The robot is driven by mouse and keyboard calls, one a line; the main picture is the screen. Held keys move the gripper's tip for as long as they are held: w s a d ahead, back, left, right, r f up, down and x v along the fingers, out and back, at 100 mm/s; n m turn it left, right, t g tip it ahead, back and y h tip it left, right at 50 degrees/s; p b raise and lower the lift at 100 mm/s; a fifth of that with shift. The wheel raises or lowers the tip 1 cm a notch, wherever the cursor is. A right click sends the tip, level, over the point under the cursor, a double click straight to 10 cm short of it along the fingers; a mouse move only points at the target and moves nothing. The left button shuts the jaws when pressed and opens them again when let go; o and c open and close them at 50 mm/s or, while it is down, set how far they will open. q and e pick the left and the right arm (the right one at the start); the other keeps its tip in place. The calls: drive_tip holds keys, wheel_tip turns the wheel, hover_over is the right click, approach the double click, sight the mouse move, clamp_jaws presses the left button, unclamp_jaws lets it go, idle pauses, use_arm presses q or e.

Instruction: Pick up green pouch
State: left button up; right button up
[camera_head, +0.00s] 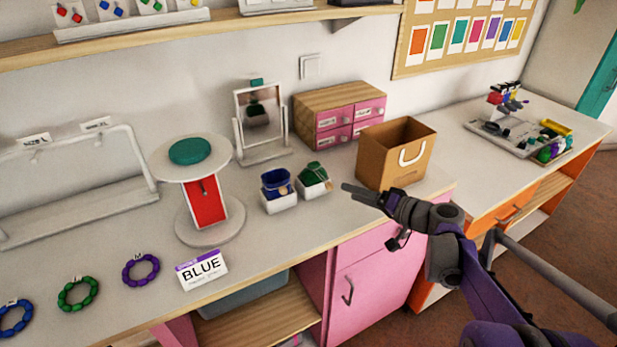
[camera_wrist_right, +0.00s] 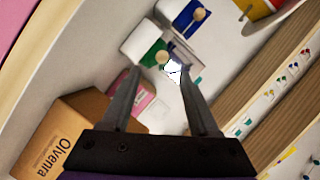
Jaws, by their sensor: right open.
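The green pouch (camera_head: 313,173) sits in a small white box on the counter, beside a blue pouch (camera_head: 276,183) in a similar white box. My right gripper (camera_head: 349,190) reaches in from the right, to the right of the green pouch and apart from it. In the right wrist view the green pouch (camera_wrist_right: 147,54) shows beyond the fingertips, mostly by the left finger. The right gripper (camera_wrist_right: 160,72) is open and empty there. The blue pouch (camera_wrist_right: 186,18) is farther up in that view. My left gripper is not in view.
A brown paper bag (camera_head: 392,160) stands right of the pouches, behind my right gripper. A mirror (camera_head: 258,112) and a pink-drawer box (camera_head: 338,110) stand behind. A round white stand (camera_head: 209,225) is at left, with a BLUE card (camera_head: 203,270) in front.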

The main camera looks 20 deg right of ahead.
sight(333, 187)
drive_tip(key=x, duration=0.8)
drive_tip(key=shift+w+a, duration=0.1)
drive_tip(key=shift+a, duration=0.2)
clamp_jaws()
